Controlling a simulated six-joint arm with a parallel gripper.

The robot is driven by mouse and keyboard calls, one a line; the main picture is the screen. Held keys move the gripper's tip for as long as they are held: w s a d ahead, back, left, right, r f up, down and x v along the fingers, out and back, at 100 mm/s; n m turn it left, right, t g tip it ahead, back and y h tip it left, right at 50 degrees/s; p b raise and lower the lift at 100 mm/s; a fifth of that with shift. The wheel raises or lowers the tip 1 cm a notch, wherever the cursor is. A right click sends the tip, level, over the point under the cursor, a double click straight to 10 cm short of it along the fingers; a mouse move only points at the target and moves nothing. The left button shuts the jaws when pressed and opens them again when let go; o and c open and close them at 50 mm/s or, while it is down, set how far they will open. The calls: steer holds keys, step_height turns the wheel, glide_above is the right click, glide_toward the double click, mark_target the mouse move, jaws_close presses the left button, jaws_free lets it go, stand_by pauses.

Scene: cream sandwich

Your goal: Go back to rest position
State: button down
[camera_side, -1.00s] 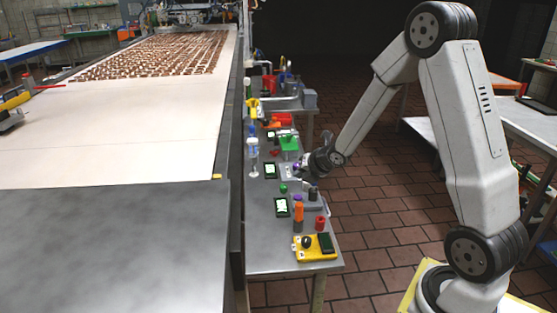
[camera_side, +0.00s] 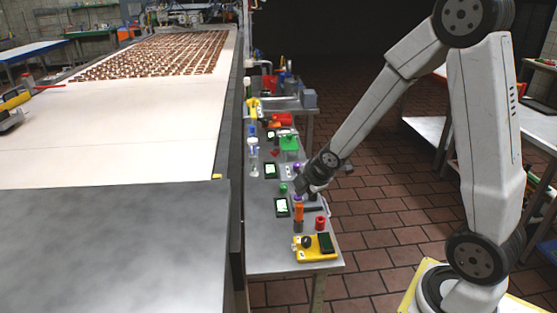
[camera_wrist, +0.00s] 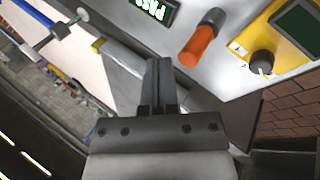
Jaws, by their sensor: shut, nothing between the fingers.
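My gripper (camera_side: 303,188) is over the narrow metal side table (camera_side: 262,234) beside the conveyor, above the devices at its near half. In the wrist view my gripper (camera_wrist: 158,72) has its two dark fingers together with nothing between them. Nothing hangs from the fingers. In the side view the fingertips are small and partly lost among the devices, so I cannot tell their exact height above the table.
Near the gripper stand an orange cylinder (camera_side: 299,213), a red cylinder (camera_side: 320,223), a small display (camera_side: 282,207) and a yellow box (camera_side: 316,249) with a black knob (camera_wrist: 262,62). A green device (camera_side: 289,143) is farther back.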

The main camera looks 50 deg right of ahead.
steer(key=s+a+m+g+y, duration=0.1)
steer(key=s+a+m+g, duration=0.2)
steer(key=s+a+m, duration=0.6)
steer(key=shift+s+a+r+m+g, duration=0.3)
steer(key=shift+s+m, duration=0.85)
steer(key=shift+m, duration=1.55)
